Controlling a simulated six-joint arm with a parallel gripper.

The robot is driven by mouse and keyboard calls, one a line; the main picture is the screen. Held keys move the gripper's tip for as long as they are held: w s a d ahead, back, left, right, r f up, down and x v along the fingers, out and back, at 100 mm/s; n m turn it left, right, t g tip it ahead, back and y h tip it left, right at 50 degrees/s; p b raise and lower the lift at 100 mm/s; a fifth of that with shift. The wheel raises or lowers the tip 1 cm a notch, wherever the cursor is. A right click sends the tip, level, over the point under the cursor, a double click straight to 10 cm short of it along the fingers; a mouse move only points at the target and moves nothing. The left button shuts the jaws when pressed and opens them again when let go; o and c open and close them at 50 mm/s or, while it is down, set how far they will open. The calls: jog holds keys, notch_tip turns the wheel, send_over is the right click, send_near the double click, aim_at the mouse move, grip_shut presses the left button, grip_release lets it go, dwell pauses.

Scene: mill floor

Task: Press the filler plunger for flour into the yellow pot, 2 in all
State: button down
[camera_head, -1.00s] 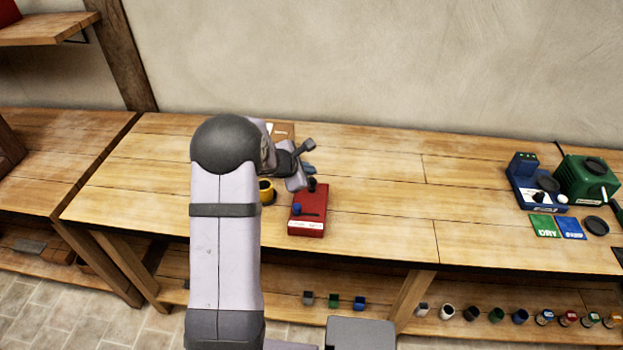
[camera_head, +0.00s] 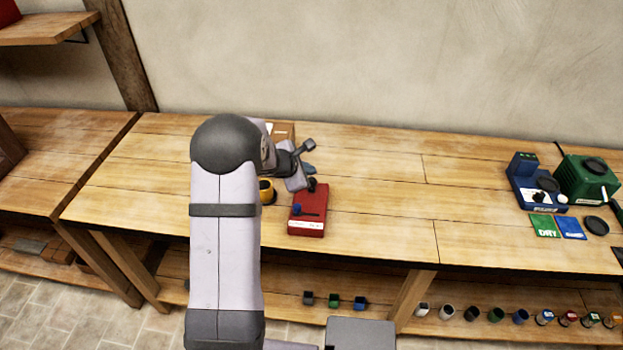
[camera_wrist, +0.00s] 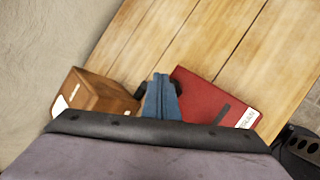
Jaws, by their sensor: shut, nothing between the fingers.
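The yellow pot (camera_head: 267,191) stands on the bench just right of my arm, partly hidden by it. A red box (camera_head: 308,214) with a blue lever and a white label stands right of the pot. It also shows in the wrist view (camera_wrist: 215,97), its label ending in what looks like "RAN". A black knob (camera_head: 312,185) is at its far end. My gripper (camera_head: 309,169) is shut and empty near this knob. In the wrist view its blue fingertips (camera_wrist: 160,80) cover the middle of a dark round part; I cannot tell whether they touch it. No flour label is readable.
A wooden box (camera_head: 284,130) with a white label stands behind my gripper, and in the wrist view (camera_wrist: 103,95) left of the fingers. A green machine (camera_head: 587,178) and a blue device (camera_head: 530,183) stand far right. The bench between is clear. Small pots line the lower shelf.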

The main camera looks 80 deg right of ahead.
jog(key=shift+a+f+b, duration=0.1)
jog(key=shift+f+b, duration=1.35)
jog(key=shift+b, duration=0.15)
dwell(1.5)
jog(key=shift+r, duration=0.2)
jog(key=shift+r+p, duration=1.05)
jog(key=shift+r, duration=0.15)
notch_tip(320, 180, up, 5)
jog(key=p, duration=0.4)
dwell(0.7)
